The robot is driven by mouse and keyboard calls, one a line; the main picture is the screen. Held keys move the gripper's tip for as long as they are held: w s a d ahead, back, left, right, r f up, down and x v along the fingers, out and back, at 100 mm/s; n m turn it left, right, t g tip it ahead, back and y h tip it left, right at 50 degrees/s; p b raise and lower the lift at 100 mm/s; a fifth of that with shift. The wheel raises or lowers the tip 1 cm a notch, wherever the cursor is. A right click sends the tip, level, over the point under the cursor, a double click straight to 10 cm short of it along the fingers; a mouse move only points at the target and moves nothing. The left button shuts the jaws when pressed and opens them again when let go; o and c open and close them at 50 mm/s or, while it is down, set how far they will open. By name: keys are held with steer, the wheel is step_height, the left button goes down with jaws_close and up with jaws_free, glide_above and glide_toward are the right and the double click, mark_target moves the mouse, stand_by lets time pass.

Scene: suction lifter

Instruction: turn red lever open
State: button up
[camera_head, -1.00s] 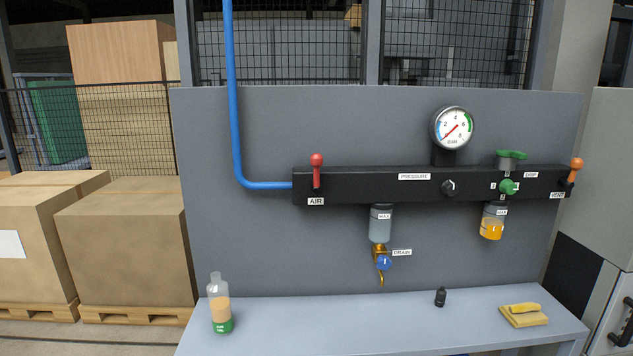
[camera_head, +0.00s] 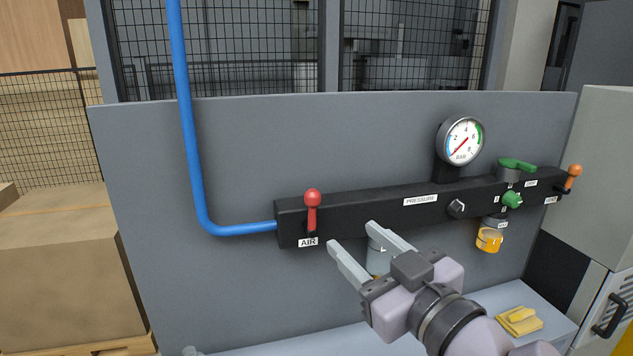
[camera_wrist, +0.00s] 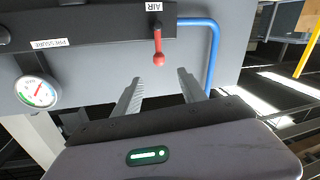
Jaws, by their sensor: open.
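The red lever (camera_head: 312,208) stands upright, ball end on top, at the left end of the black manifold bar (camera_head: 370,211), above the AIR label. It also shows in the wrist view (camera_wrist: 158,45), upside down, beyond the fingertips. My gripper (camera_head: 352,233) is open and empty. In the head view its fingertips are to the right of the lever and a little lower. In the wrist view the lever lies ahead of the gap between the fingers, apart from both.
A blue hose (camera_head: 192,130) joins the bar's left end. The pressure gauge (camera_head: 460,140), its needle low, a black knob (camera_head: 456,208), a green valve handle (camera_head: 515,165) and an orange lever (camera_head: 573,176) are to the right. A yellow cloth (camera_head: 519,321) lies on the bench.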

mark_target(317, 203)
steer(key=p+x, duration=0.1)
steer(key=x, duration=1.4)
steer(key=shift+w+p, duration=0.35)
steer(key=shift+c, duration=0.2)
jaws_close()
